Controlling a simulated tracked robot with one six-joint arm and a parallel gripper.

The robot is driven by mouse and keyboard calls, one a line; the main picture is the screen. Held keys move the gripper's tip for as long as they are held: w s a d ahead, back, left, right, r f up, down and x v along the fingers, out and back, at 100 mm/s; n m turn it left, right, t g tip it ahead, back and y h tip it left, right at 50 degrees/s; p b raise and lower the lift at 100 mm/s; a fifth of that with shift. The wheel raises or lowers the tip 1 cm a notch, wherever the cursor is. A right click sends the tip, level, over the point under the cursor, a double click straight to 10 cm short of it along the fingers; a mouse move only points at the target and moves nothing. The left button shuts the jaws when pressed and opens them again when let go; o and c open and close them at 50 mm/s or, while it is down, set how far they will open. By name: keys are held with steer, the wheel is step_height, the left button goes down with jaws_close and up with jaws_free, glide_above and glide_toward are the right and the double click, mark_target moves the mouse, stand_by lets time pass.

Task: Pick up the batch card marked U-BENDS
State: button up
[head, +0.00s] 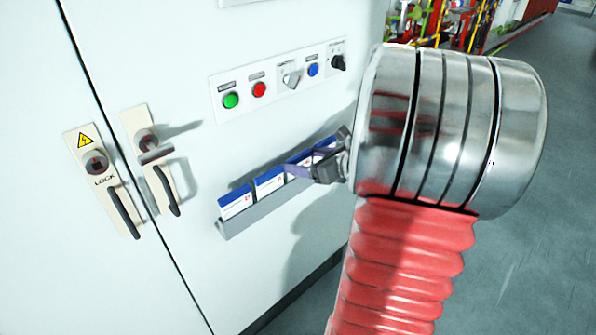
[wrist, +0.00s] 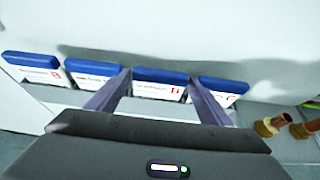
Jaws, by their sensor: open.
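Several white batch cards with blue top bands stand in a row in a grey rack (head: 262,213) on the cabinet door. Their print is too small to read, so I cannot tell which is marked U-BENDS. In the head view, one card (head: 235,201) is at the left end and another (head: 269,183) is beside it. My gripper (wrist: 160,77) is open at the rack. In the wrist view its two fingers straddle the third card from the left (wrist: 158,88). Whether they touch it is unclear. The right-end card (wrist: 224,88) is just outside the right finger.
A panel with green (head: 230,100), red (head: 259,89) and blue (head: 313,70) buttons and knobs is above the rack. Door handles (head: 166,190) stick out at the left. Copper-coloured pipe ends (wrist: 270,125) show at the right in the wrist view. Grey floor is open at right.

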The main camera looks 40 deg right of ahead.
steer(key=shift+c, duration=0.2)
steer(key=c, duration=0.6)
steer(key=shift+r, duration=0.15)
steer(key=shift+c, duration=0.2)
steer(key=shift+s+r, duration=0.2)
steer(key=shift+r, duration=0.3)
step_height(320, 180, up, 6)
steer(key=s, duration=1.9)
steer(key=shift+s+d, duration=0.25)
steer(key=shift+s, duration=0.1)
steer(key=shift+f, duration=0.1)
